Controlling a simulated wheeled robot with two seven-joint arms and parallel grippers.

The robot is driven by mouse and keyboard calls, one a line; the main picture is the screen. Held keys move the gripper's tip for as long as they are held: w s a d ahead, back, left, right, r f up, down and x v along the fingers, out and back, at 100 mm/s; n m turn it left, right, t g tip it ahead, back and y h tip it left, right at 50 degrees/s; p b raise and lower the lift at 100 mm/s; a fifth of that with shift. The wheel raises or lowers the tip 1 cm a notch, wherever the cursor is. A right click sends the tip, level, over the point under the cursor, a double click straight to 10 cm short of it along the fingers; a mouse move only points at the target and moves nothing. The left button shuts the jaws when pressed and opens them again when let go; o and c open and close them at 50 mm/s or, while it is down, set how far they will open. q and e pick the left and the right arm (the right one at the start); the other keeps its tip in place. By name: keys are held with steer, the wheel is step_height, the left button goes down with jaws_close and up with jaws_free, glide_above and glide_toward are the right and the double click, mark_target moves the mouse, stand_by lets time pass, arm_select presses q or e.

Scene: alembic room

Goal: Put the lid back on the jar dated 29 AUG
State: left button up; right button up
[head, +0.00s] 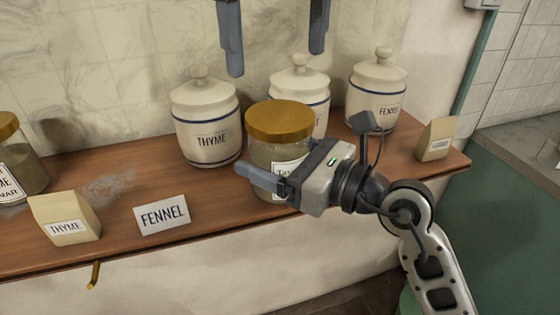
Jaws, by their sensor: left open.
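A glass jar (263,157) with greenish-brown contents stands on the wooden shelf, with a gold lid (280,118) on top. The lid looks level; I cannot tell whether it is fully seated. The jar's label is mostly covered, and I cannot read its date. My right gripper (264,158) is at this jar from the right. One finger crosses the jar's front and the other is hidden, so I cannot tell whether it is closed on the glass. My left gripper (275,63) is open and empty above the lid, its two fingers pointing down, apart from it.
Another gold-lidded glass jar (24,163) is cut off at left. White lidded canisters, THYME (207,125), a partly hidden one (300,83) and FENNEL (377,86), stand behind. Paper packets (65,215) (436,139) and a FENNEL card (162,215) stand on the shelf (130,200).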

mark_target(280, 114)
steer(key=c, duration=1.2)
arm_select(q)
steer(key=m, duration=0.5)
arm_select(e)
steer(key=shift+c, duration=0.2)
arm_select(q)
steer(key=m, duration=0.4)
steer(key=shift+m, duration=0.3)
steer(key=m, duration=0.4)
steer(key=shift+m, duration=0.3)
steer(key=m, duration=0.4)
steer(key=shift+f, duration=4.05)
